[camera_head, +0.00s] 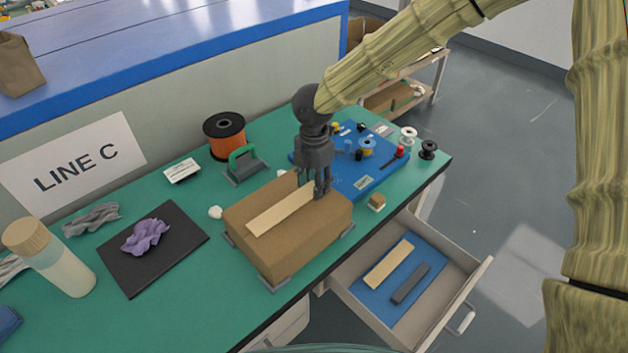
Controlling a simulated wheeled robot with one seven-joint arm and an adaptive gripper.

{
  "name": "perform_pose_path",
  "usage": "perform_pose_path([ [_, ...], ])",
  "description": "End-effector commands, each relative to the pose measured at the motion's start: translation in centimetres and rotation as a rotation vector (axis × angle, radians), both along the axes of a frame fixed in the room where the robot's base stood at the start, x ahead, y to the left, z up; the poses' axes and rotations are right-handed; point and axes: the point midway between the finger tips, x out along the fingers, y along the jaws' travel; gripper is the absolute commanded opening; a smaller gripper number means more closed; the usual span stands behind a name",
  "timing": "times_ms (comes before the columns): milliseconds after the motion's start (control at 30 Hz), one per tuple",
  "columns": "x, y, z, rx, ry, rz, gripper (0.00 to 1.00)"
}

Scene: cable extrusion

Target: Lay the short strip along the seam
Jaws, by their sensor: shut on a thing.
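A brown cardboard box (289,246) sits on the green bench, held at its corners by grey brackets. A pale tan strip (280,210) lies along the box top, running from near the left edge toward my gripper. The box seam is not visible; the strip may cover it. My gripper (322,193) points down at the right end of the box top, with its fingers shut on the strip's right end. The fingers hide that end. Another tan strip (389,264) and a dark grey strip (411,284) lie in the open drawer on a blue liner (372,299).
A blue tray (352,184) with small spools and parts lies behind the box. An orange spool (226,137), a green-handled tool (243,162), a black mat (140,280) with purple cloth and a bottle (62,268) stand around. The open drawer (463,257) juts out at front right.

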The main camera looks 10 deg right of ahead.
Motion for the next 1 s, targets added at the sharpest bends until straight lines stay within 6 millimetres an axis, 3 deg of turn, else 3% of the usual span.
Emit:
perform_pose_path([
  [100,0.0,0.0,-0.2,0.000,0.000,0.000,0.31],
  [133,0.0,0.0,-0.2,0.000,0.000,0.000,0.44],
  [267,0.0,0.0,-0.2,0.000,0.000,0.000,0.65],
  [667,0.0,0.0,0.3,0.001,-0.001,-0.001,0.65],
  [1000,0.1,0.0,5.4,0.002,-0.003,-0.001,0.65],
])
